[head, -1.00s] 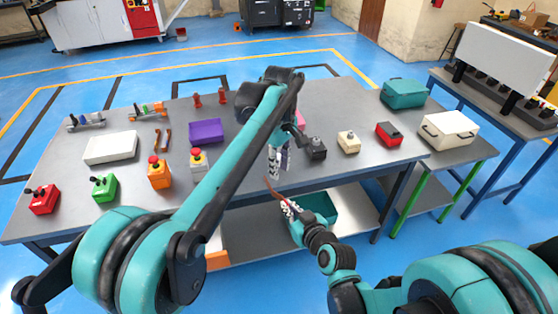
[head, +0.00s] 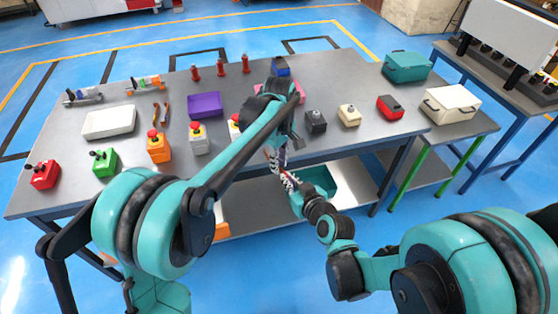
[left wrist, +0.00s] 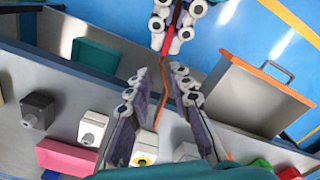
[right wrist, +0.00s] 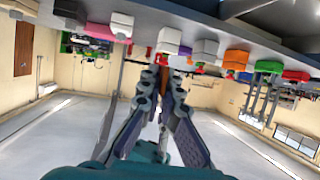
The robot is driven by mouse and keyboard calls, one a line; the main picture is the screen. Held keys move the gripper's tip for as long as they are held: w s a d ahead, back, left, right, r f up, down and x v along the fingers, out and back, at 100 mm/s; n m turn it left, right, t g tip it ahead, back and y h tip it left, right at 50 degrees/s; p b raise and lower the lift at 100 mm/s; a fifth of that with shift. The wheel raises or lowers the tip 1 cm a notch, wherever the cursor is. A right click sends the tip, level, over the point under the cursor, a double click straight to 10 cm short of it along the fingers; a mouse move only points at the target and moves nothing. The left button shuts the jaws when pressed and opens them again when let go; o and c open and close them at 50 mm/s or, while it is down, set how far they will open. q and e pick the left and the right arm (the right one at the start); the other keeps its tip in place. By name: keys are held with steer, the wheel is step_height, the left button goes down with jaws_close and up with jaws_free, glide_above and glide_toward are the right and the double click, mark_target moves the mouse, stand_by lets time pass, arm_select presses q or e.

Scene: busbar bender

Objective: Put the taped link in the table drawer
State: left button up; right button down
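The taped link, a thin copper strip with red tape, is held by my right gripper in front of the table. In the left wrist view the link (left wrist: 162,92) hangs from the right gripper (left wrist: 174,30) and reaches between the fingers of my left gripper (left wrist: 160,98). Those fingers are open, with gaps visible beside the link. In the head view the right gripper (head: 288,181) is just below the left one (head: 277,160), whose fingers are partly hidden. The right wrist view shows the right fingers (right wrist: 163,78) close together. The open table drawer (left wrist: 245,98) has an orange-edged front.
Two bent copper links (head: 160,113) lie on the table (head: 100,190). A purple tray (head: 205,104), a white tray (head: 108,122) and several button boxes stand there too. A teal bin (left wrist: 95,55) sits on the lower shelf. The table edge is close to both grippers.

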steer(key=c, duration=1.6)
jaws_free()
steer(key=shift+c, duration=0.2)
steer(key=v, duration=1.2)
